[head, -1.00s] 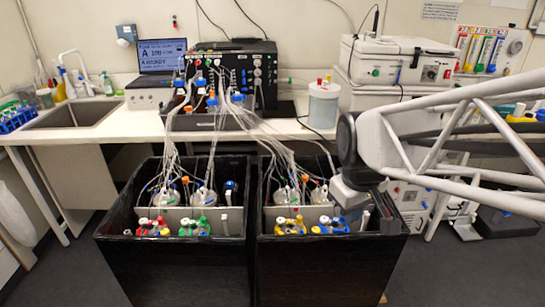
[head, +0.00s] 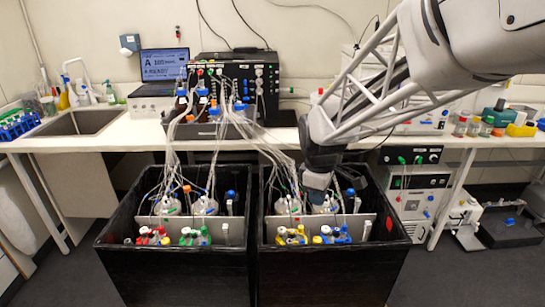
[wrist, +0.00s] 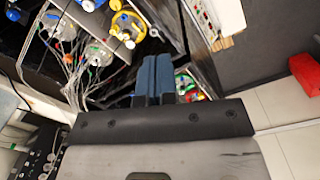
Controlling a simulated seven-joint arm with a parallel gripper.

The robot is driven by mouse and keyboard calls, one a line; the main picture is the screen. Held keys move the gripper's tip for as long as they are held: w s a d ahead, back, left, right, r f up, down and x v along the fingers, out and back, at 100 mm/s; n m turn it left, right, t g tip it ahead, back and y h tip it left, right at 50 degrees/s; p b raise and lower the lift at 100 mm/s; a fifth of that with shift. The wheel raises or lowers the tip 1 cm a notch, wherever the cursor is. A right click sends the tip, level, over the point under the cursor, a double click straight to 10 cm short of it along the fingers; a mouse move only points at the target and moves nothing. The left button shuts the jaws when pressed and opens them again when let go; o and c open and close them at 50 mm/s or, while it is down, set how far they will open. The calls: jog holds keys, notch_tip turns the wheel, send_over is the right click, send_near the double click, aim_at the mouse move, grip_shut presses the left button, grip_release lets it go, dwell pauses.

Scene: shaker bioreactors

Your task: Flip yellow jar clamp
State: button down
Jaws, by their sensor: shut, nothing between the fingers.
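The yellow jar clamp (head: 291,236) is in the front left part of the right black box, around a jar top with several caps and fittings. It also shows in the wrist view (wrist: 127,30), near the top. A blue clamp (head: 331,235) sits to its right in the head view. My gripper (head: 318,180) hangs over the right box, behind the yellow clamp and apart from it. In the wrist view its blue fingers (wrist: 154,78) are together and empty. My fingers hide part of the box behind them.
A left black box (head: 170,262) holds red and green clamps (head: 190,237). A grey divider (head: 224,230) and clear bottles with bundled tubes (head: 287,203) stand behind the clamps. Tubes run up to the bench (head: 120,135) near my gripper. A red object (wrist: 304,72) shows on the floor side.

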jog(key=w+a+f+n+g, duration=0.1)
jog(key=w+a+f+n, duration=0.35)
jog(key=w+f, duration=0.35)
jog(key=n+g, duration=0.1)
jog(key=n, duration=0.6)
send_over(282, 243)
jog(key=w+a, duration=0.1)
jog(key=w, duration=0.1)
notch_tip(282, 243, down, 10)
jog(key=shift+h, duration=0.3)
jog(key=shift+f+m, duration=0.25)
jog(key=f, duration=0.4)
jog(key=s+f, duration=0.1)
jog(key=f, duration=0.4)
jog(key=s+d+f, duration=0.1)
jog(key=f, duration=0.3)
jog(key=shift+f, duration=0.25)
jog(key=shift+f, duration=0.1)
